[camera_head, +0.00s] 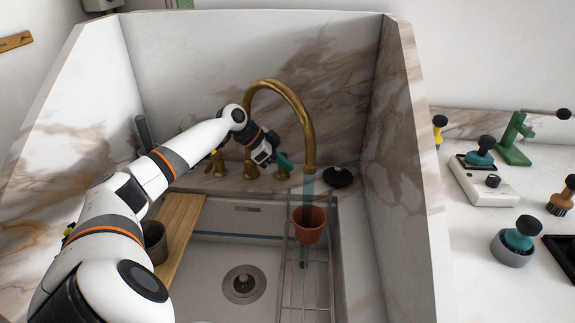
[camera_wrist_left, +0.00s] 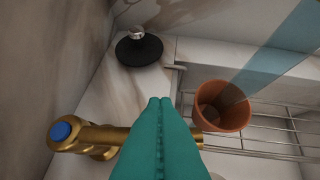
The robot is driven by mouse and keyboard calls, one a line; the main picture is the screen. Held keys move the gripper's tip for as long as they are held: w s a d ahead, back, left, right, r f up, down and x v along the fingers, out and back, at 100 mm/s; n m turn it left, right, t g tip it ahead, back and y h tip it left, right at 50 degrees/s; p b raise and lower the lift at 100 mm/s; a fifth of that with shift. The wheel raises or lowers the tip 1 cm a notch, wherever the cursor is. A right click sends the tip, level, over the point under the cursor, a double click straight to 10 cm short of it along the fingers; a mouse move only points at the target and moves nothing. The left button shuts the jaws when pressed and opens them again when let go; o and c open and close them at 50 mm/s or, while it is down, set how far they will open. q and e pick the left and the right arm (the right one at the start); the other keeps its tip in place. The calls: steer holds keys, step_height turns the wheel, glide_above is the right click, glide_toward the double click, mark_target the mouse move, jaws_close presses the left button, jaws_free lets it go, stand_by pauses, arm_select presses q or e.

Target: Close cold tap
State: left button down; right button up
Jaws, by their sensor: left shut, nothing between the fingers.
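The cold tap is a brass handle with a blue cap (camera_wrist_left: 62,131), at the lower left in the left wrist view. In the head view a brass fitting (camera_head: 282,174) shows just below my left gripper (camera_head: 286,162). The gripper's teal fingers are shut and empty; in the left wrist view they (camera_wrist_left: 160,103) cover part of the brass body beside the handle. I cannot tell whether they touch it. A blue water stream (camera_head: 309,187) runs from the curved brass spout (camera_head: 303,115) towards a terracotta pot (camera_head: 309,226). My right gripper is not in view.
The pot stands on a wire rack (camera_head: 305,285) over the sink, beside the drain (camera_head: 243,284). A wooden board (camera_head: 180,230) lies at the left. A black round object (camera_head: 338,177) sits right of the spout. Marble walls (camera_head: 398,150) enclose the sink.

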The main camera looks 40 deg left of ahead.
arm_select(q)
steer(key=shift+s+a, duration=0.25)
steer(key=shift+s, duration=0.05)
steer(key=shift+a, duration=0.15)
steer(key=b+v, duration=0.1)
steer(key=v, duration=1)
steer(key=shift+s+a+r, duration=0.2)
steer(key=shift+r, duration=0.1)
